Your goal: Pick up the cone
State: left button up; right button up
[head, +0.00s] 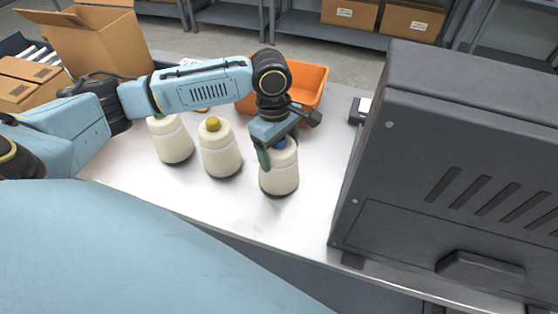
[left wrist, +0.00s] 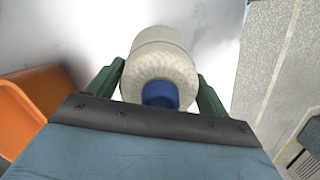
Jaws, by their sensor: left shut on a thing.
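A cream cone with a blue top (head: 279,178) stands upright at the front middle of the metal table. My left gripper (head: 277,152) is over it from above, shut on its upper part. In the left wrist view, the blue-topped cone (left wrist: 160,62) sits between the two green fingers. I cannot tell whether its base touches the table. A cone with a yellow top (head: 220,150) and a cone with a green top (head: 172,142) stand upright to the left, apart from the gripper. My right gripper is not in view.
An orange bin (head: 312,85) stands behind the gripper. A large dark machine (head: 440,170) fills the right side of the table. Open cardboard boxes (head: 105,45) are at the back left. Bare table (head: 235,205) lies in front of the cones.

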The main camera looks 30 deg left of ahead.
pick_arm(q)
notch_tip(320, 180, up, 10)
jog(key=shift+r+p, duration=0.1)
jog(key=shift+p, duration=0.7)
notch_tip(320, 180, up, 20)
jog(key=p, duration=1.4)
